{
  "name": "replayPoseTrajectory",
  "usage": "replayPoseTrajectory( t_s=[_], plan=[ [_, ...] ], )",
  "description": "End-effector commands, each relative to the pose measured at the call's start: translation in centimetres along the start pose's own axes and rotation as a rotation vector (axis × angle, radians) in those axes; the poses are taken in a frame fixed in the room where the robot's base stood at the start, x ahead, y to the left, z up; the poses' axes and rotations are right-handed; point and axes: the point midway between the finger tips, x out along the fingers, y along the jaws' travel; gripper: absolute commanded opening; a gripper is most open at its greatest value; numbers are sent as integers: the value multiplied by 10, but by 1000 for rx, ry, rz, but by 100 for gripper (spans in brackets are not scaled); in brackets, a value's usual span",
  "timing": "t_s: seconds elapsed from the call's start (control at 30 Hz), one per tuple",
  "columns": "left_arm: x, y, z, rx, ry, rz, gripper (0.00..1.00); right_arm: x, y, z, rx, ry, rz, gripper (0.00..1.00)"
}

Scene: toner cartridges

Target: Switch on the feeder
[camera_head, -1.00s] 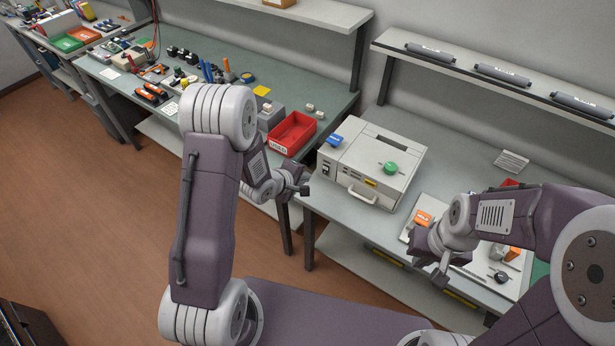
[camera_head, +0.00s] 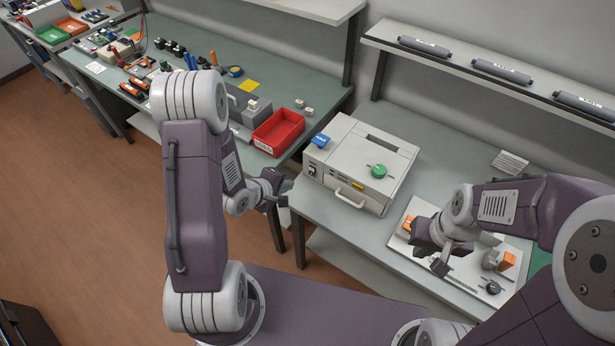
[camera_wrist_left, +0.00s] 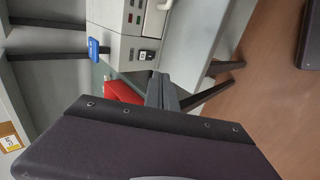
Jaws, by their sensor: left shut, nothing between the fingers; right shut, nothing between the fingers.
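A pale grey box-shaped machine (camera_head: 350,150), which looks like the feeder, stands on the right bench. It has a green knob (camera_head: 378,171), a front handle (camera_head: 350,198) and a blue tab (camera_head: 320,141). A dark rocker switch (camera_head: 312,170) is at the left of its front face; it also shows in the left wrist view (camera_wrist_left: 147,55). I cannot tell the switch's position. My left gripper (camera_head: 285,193) is shut and empty, in front of and below the switch, apart from the machine. My right gripper (camera_head: 440,262) is shut and empty above the white plate.
A red bin (camera_head: 279,132) stands on the left bench near the machine. The white plate (camera_head: 465,275) carries orange parts and a dark knob (camera_head: 493,288). A shelf (camera_head: 470,62) with 3 grey cartridges hangs above. A gap separates the two benches.

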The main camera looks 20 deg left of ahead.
Motion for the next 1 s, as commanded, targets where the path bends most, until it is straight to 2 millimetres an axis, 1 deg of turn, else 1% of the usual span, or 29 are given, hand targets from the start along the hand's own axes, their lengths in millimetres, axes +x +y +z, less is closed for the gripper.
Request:
replayPoseTrajectory(
  t_s=[0.03, 0.23, 0.27, 0.3, 0.6, 0.7, 0.8, 1.0],
  plan=[
    [12, -7, 0, 3, 1, 5, 0, 21, 0, 2, 0, -1, 0, 0],
    [28, -9, 0, 4, 7, 8, 0, 68, 1, 7, 0, -1, 0, 0],
    [30, -7, 0, 4, 6, 5, 0, 68, 1, 8, 0, -2, 0, 0],
    [36, -4, 1, 1, 2, 0, 0, 61, 1, 7, 0, -2, 0, 0],
    [99, -2, 1, 1, 2, 0, 0, 66, 1, 7, 0, 0, 0, 0],
    [110, 12, 0, 1, 4, 3, 0, 60, 1, 6, 0, 0, 0, 0],
    [120, 18, 0, 1, 6, 2, 0, 59, 1, 6, 0, 0, 0, 0],
    [127, 22, 0, -1, 6, 0, 0, 59, 1, 6, 0, 0, 0, 0]
  ],
)
